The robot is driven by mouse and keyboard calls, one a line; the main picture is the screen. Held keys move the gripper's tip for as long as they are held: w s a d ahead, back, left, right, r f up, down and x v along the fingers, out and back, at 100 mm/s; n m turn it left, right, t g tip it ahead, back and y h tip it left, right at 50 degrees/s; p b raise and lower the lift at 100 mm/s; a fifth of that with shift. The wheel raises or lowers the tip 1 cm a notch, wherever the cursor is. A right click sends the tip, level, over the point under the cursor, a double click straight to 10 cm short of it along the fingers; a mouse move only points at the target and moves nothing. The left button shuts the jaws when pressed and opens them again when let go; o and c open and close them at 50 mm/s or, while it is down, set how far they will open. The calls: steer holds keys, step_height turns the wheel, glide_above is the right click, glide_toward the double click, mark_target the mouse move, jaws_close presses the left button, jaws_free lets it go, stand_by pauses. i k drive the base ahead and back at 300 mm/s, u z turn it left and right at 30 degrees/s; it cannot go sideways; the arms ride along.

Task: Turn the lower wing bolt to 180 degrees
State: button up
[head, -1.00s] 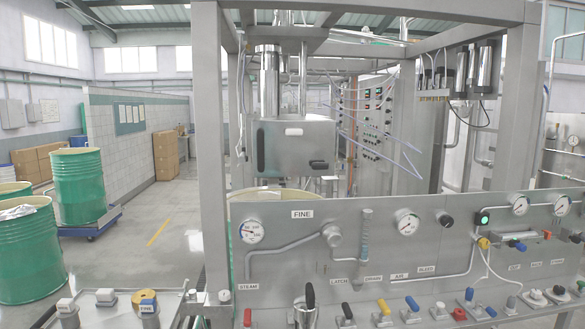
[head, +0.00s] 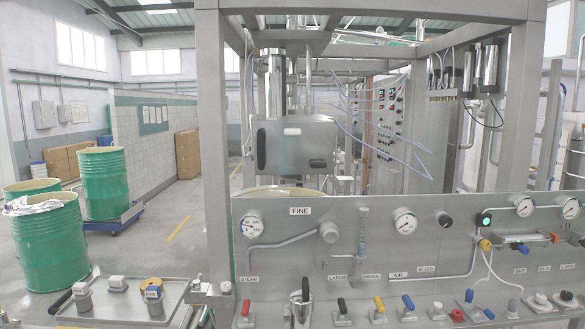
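My gripper does not show in the head view. I cannot pick out a wing bolt for certain, so its angle cannot be told. A steel filler head box (head: 293,146) hangs inside the frame, with a dark upright handle (head: 261,150) on its left side and a small dark part (head: 317,163) low on its front. Below it, the rim of a round vessel (head: 278,192) shows behind the steel panel (head: 345,225). The panel hides the lower part of the vessel.
The panel carries gauges (head: 404,222), pipes and labels. Several coloured levers (head: 380,309) line the shelf below it. A tray (head: 122,292) with capped containers stands at the lower left. Green drums (head: 48,243) stand beyond it. The floor (head: 178,205) between the drums and frame is open.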

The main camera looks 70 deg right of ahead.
mark_target(313, 163)
steer(key=z, duration=0.15)
steer(key=i, duration=0.65)
steer(key=u, duration=1.25)
steer(key=k, duration=0.1)
steer(key=z, duration=2.25)
steer(key=i, duration=0.15)
steer(key=z, duration=0.25)
